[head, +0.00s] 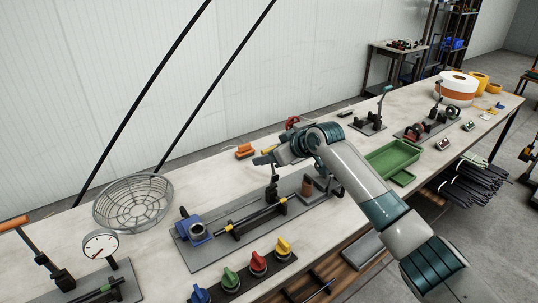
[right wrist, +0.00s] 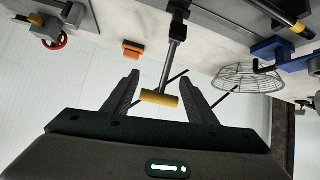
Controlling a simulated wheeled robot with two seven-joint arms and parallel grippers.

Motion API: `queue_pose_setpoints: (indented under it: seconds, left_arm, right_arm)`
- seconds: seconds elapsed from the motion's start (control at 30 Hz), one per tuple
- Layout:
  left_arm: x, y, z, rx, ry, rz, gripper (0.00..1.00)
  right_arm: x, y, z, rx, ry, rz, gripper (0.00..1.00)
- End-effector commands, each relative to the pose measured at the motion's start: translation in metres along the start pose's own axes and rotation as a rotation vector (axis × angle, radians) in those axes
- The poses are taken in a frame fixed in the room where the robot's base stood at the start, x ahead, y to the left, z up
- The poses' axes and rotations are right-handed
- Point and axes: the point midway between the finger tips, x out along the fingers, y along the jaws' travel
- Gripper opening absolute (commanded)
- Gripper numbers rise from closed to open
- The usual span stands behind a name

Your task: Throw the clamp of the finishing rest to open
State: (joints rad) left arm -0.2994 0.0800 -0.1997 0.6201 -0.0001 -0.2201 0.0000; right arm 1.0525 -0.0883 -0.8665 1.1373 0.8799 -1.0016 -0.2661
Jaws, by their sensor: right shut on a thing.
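The finishing rest (head: 272,190) is a dark upright clamp on a long grey plate (head: 205,262), close to a dark rod with yellow bands (head: 258,217). In the right wrist view, its lever (right wrist: 174,55) is a dark bar ending in a yellow crosswise handle (right wrist: 161,98). My right gripper (head: 264,155) is above the plate at the top of the lever. In the right wrist view, the handle lies between the two fingers of the gripper (right wrist: 160,90), which is shut on it. In the head view, the gripper partly hides the handle. My left gripper is in neither view.
A blue clamp (head: 194,230) stands at the plate's left end. Coloured knobs (head: 258,263) line the front. A wire basket (head: 133,202) and a dial gauge (head: 101,245) are left. A green tray (head: 392,158) is right. An orange block (head: 245,151) lies behind.

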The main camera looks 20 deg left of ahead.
Motion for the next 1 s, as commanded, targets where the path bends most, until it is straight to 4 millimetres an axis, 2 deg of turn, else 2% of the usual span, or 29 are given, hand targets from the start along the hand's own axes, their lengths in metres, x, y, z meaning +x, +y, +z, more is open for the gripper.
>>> queue_pose_setpoints:
  seconds: [0.03, 0.07, 0.57, 0.77, 1.0]
  left_arm:
    - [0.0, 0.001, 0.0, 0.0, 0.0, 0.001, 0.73]
    - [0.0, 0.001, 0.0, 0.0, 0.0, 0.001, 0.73]
    - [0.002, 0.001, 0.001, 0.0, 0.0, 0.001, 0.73]
    - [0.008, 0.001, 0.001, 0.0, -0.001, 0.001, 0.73]
    - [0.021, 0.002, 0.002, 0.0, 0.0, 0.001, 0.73]
  right_arm:
    - [-0.003, 0.004, -0.004, 0.001, 0.008, 0.007, 0.59]
    - [-0.003, 0.004, -0.004, 0.001, 0.008, 0.007, 0.65]
    - [-0.005, 0.001, 0.0, -0.001, 0.002, 0.001, 0.65]
    - [-0.021, 0.001, 0.001, -0.002, 0.003, 0.002, 0.65]
    - [-0.058, 0.002, 0.002, -0.003, 0.003, 0.004, 0.65]
